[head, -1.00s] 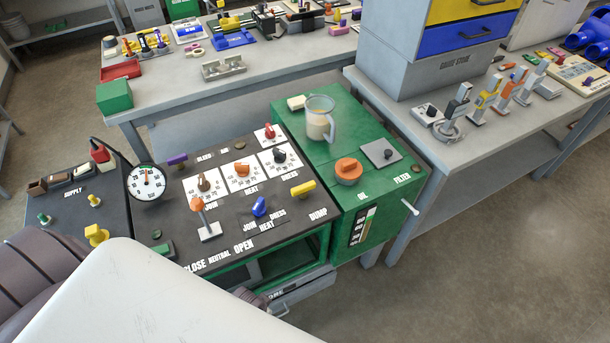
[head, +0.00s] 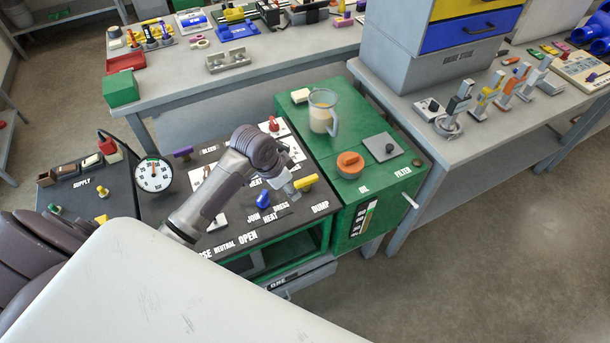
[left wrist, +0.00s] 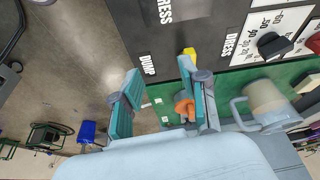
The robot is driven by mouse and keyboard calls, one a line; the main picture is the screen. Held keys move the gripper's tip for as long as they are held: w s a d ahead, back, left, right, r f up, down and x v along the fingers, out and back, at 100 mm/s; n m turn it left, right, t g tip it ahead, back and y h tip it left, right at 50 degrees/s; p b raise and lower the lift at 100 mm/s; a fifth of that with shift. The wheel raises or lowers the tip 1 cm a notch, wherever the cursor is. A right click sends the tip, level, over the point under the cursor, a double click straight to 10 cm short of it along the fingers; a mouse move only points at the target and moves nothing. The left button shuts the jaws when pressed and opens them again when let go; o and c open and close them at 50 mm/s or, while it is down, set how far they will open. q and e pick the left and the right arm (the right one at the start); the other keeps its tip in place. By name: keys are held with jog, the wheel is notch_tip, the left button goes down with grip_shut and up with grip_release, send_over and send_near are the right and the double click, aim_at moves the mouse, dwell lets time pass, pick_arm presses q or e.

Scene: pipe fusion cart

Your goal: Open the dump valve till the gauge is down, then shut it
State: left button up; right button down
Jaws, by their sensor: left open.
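The yellow dump valve handle (head: 305,183) sits at the right edge of the black panel, above the DUMP label. The round white gauge (head: 154,174) stands at the panel's left; its needle points roughly upward, but the reading is too small to tell. My left gripper (head: 290,189) is over the panel just left of the yellow handle, partly hidden by its own wrist. In the left wrist view my left gripper (left wrist: 162,95) is open, fingers apart and empty. The yellow handle (left wrist: 190,53) shows near the tip of the right-hand finger; contact cannot be told. My right gripper is not in view.
A blue handle (head: 263,200) is close to my gripper on the left. The green oil unit (head: 345,215) with an orange cap (head: 350,164) and a jug (head: 322,110) adjoins the panel on the right. My arm covers the orange lever and some dials.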

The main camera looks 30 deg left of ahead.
aim_at(308, 179)
pick_arm(q)
jog(key=w+a+r+m, duration=0.1)
jog(key=w+a+r, duration=0.1)
jog(key=w+r, duration=0.35)
jog(key=shift+h, duration=0.3)
jog(key=p+x, duration=0.1)
jog(key=x, duration=1.1)
jog(key=shift+f+p, duration=0.2)
jog(key=shift+p, duration=0.1)
grip_shut()
